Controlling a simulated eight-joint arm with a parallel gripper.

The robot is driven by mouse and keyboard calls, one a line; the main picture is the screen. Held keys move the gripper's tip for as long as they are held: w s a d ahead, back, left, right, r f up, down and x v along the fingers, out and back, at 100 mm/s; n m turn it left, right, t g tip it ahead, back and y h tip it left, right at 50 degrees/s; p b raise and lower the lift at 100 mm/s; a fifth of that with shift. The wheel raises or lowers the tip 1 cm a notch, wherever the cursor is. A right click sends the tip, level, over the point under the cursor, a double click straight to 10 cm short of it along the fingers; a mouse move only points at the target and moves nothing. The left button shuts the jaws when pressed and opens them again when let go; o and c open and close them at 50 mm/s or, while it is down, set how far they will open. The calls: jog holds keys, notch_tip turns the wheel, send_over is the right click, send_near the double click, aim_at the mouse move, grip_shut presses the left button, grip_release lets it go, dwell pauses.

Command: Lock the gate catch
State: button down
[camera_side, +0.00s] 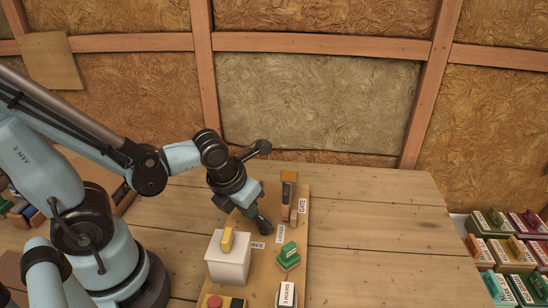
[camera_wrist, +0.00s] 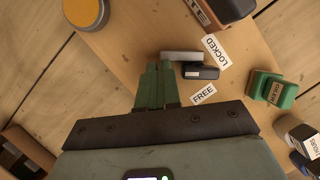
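The gate catch shows in the wrist view as a pale grey bar (camera_wrist: 182,57) beside a short black piece (camera_wrist: 201,72). The label LOCKED (camera_wrist: 216,50) lies above and right of it and the label FREE (camera_wrist: 203,93) below it. My gripper (camera_wrist: 158,66) has its two green fingers together, tips at the left end of the grey bar; whether they touch it I cannot tell. In the side view my gripper (camera_side: 266,228) points down at the board, beside the upright block by the GATE label (camera_side: 302,205). The gripper hides part of the catch there.
The wooden board (camera_side: 262,270) also carries a white box (camera_side: 228,262) with a yellow handle, a green block (camera_side: 288,256), a red button (camera_side: 214,301) and a timer labelled HOURS (camera_side: 287,295). The table between is clear.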

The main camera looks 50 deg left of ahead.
jog(key=shift+w+a, duration=0.2)
jog(key=shift+w, duration=0.85)
jog(key=shift+w+d, duration=0.25)
jog(key=shift+w, duration=0.25)
jog(key=shift+w+d, duration=0.1)
jog(key=shift+w, duration=0.05)
jog(key=shift+d, duration=0.1)
dwell(1.3)
